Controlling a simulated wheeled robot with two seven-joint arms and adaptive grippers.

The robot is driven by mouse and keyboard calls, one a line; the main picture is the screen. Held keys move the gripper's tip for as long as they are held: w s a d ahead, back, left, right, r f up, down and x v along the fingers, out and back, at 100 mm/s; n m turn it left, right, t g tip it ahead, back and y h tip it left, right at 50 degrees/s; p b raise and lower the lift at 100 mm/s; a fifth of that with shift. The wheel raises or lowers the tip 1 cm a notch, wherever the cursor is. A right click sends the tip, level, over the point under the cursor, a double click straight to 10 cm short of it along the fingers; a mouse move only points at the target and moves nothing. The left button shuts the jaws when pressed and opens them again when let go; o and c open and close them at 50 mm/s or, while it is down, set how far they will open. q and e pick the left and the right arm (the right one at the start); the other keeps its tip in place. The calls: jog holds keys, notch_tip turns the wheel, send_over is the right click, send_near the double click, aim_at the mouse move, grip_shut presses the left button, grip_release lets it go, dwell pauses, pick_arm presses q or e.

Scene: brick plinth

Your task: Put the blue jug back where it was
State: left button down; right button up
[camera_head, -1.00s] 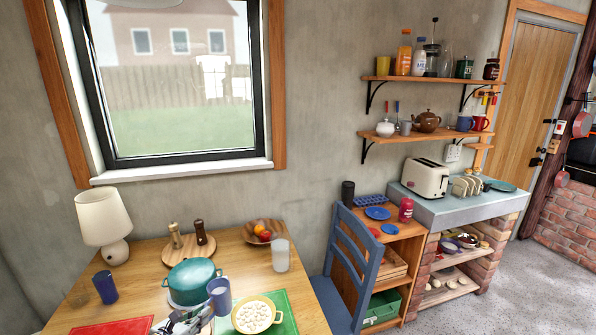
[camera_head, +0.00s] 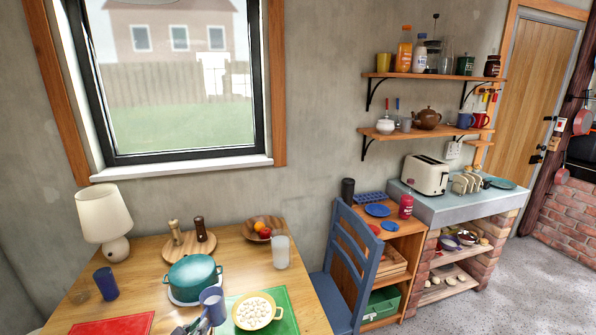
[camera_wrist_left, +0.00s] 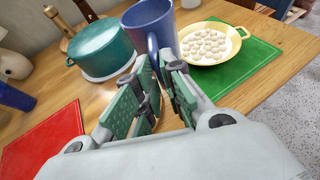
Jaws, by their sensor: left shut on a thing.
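The blue jug (camera_head: 213,299) is upright at the front of the dining table, between the teal pot and the yellow bowl. My left gripper (camera_head: 190,327) is at its near left side, mostly cut off by the bottom edge. In the left wrist view the jug (camera_wrist_left: 150,28) stands past the fingertips. My left gripper (camera_wrist_left: 158,72) is shut on its handle. I cannot tell whether the jug's base touches the table. My right gripper is not in view.
The teal pot (camera_head: 192,272) on a white trivet is close behind the jug. A yellow bowl (camera_head: 256,311) of pale round pieces is on a green mat (camera_head: 289,315) to the right. A blue cup (camera_head: 106,284) and red mat (camera_head: 112,326) are left. Bare wood lies between cup and pot.

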pick_arm(q)
jog(key=s+d+n+y, duration=0.1)
jog(key=s+d, duration=0.1)
jog(key=d, duration=0.4)
jog(key=shift+s+n+y, duration=0.3)
jog(key=shift+s+y, duration=0.1)
dwell(0.4)
jog(key=shift+w, duration=0.1)
dwell(0.5)
